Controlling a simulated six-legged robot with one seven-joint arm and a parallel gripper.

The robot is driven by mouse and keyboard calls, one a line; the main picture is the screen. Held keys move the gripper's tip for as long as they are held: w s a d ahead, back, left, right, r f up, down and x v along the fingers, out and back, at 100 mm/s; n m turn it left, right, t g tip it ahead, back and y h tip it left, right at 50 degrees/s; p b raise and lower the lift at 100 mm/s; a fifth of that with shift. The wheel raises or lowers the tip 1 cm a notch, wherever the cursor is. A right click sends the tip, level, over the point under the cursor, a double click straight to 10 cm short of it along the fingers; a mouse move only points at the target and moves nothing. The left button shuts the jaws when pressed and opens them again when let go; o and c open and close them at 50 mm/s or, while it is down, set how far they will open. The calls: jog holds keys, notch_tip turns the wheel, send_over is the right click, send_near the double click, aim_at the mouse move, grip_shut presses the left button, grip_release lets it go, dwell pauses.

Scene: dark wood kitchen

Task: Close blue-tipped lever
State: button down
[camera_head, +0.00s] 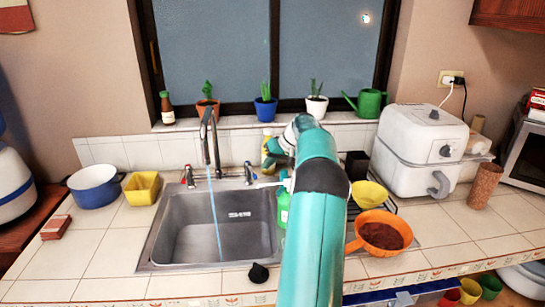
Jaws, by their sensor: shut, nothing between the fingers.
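The metal faucet (208,145) stands behind the sink, and a thin blue stream of water (217,225) runs from its spout into the basin. A lever with a reddish tip (189,177) is on its left. The other lever (249,173) is on its right; its tip is too small for me to tell the colour. My teal arm reaches up from the bottom to the right of the sink and bends toward the faucet.
The steel sink (160,235) is empty apart from the water. A green bottle (283,208) stands close to my arm. An orange strainer (381,233) and yellow bowl (369,194) are on the right. Potted plants line the sill. A blue-and-white pot (95,187) stands left.

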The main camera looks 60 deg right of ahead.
aim_at(253, 172)
jog(key=shift+x, duration=1.6)
jog(key=shift+a, duration=0.1)
jog(key=shift+w, duration=0.1)
jog(key=shift+w+a+m+h, duration=0.2)
jog(key=shift+a+m+h, duration=0.2)
jog(key=shift+a+m, duration=0.3)
jog(key=shift+w+a, duration=0.25)
jog(key=shift+a, duration=0.2)
jog(key=shift+r, duration=0.15)
